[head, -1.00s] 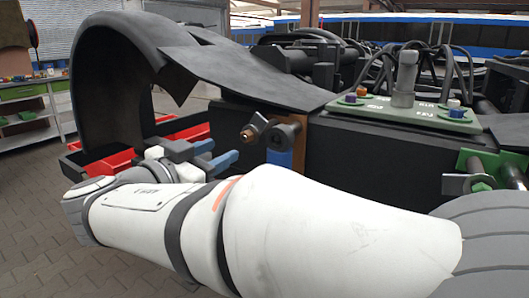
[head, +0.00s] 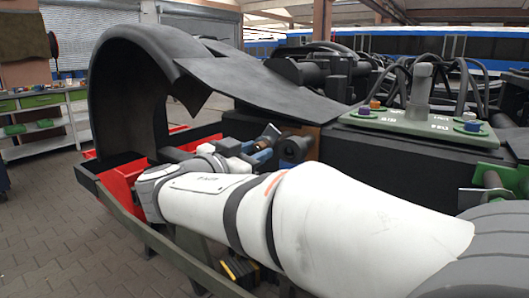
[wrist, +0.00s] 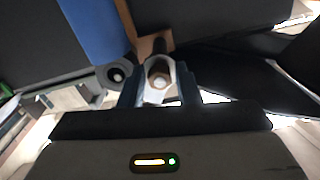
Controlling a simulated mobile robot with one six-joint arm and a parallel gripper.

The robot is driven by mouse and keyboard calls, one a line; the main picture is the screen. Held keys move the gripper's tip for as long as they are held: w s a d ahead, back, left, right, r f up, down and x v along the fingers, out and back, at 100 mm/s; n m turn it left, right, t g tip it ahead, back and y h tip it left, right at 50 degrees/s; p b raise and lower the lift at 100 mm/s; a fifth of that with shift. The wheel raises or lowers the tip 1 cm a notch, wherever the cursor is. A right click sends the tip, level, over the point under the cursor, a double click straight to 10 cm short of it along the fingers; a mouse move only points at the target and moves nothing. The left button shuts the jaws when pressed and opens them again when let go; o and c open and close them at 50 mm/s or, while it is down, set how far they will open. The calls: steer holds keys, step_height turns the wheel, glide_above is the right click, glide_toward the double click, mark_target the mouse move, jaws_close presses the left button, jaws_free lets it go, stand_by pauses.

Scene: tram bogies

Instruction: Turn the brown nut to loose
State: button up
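The brown nut shows in the wrist view (wrist: 158,82) as a six-sided, pale-edged piece with a brown inside and a light centre. It lies between the two blue fingers of my gripper (wrist: 160,90). The fingers stand apart, one on each side of it; I cannot tell whether they touch it. In the head view my gripper (head: 257,155) is at the dark bogie frame, just left of the brown bracket. The nut itself is mostly hidden there by the fingers and a dark grey lever-like piece (head: 270,132).
A dark round bolt end (wrist: 117,72) and a blue part (wrist: 92,28) sit close left of the fingers in the wrist view. Red bins (head: 125,180) stand at the left.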

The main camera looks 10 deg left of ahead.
jaws_close()
